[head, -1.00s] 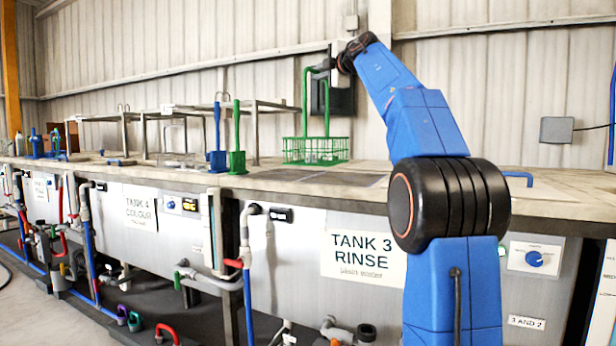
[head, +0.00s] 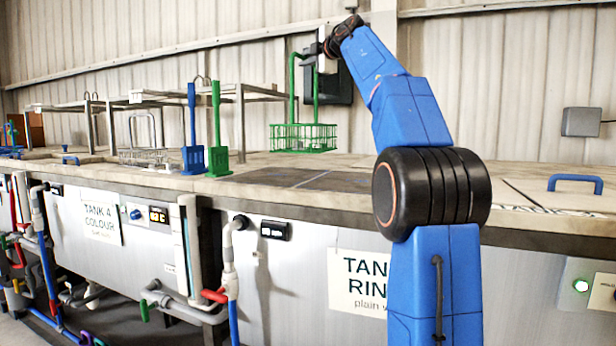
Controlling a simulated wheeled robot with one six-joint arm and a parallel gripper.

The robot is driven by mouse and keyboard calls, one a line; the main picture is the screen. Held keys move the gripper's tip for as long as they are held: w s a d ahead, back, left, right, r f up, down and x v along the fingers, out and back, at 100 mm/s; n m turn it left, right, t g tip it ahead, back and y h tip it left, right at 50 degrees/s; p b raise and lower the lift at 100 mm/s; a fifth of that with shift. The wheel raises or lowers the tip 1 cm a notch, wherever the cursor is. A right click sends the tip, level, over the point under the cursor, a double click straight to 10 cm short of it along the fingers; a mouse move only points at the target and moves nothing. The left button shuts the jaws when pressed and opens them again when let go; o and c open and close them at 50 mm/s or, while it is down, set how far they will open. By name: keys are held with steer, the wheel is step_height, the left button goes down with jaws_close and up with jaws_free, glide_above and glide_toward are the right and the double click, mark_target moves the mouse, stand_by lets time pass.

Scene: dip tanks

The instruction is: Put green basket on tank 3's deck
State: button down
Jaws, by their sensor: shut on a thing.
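The green basket (head: 304,139) is a wire basket with a tall green handle. My gripper (head: 312,52) is shut on the top of the handle, and the basket hangs upright from it. The basket appears over the back of the deck (head: 262,172) behind the tank 3 front; I cannot tell for sure whether its bottom touches the deck. Tank 3's sign (head: 362,283) is partly hidden by my blue arm. A dark panel in the deck top (head: 318,179) lies in front of the basket.
A green paddle (head: 216,135) and a blue paddle (head: 192,135) stand upright left of the basket. A metal rack (head: 240,115) and a wire basket (head: 150,156) stand further left. A blue handle (head: 575,180) is on the deck at right. A dark box (head: 342,88) is on the wall behind.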

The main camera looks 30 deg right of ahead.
steer(key=shift+w, duration=0.2)
steer(key=shift+w+d+f, duration=0.1)
steer(key=shift+f, duration=0.1)
step_height(320, 180, down, 9)
steer(key=shift+f, duration=0.2)
stand_by(0.3)
steer(key=c, duration=1.8)
jaws_free()
steer(key=shift+f, duration=0.15)
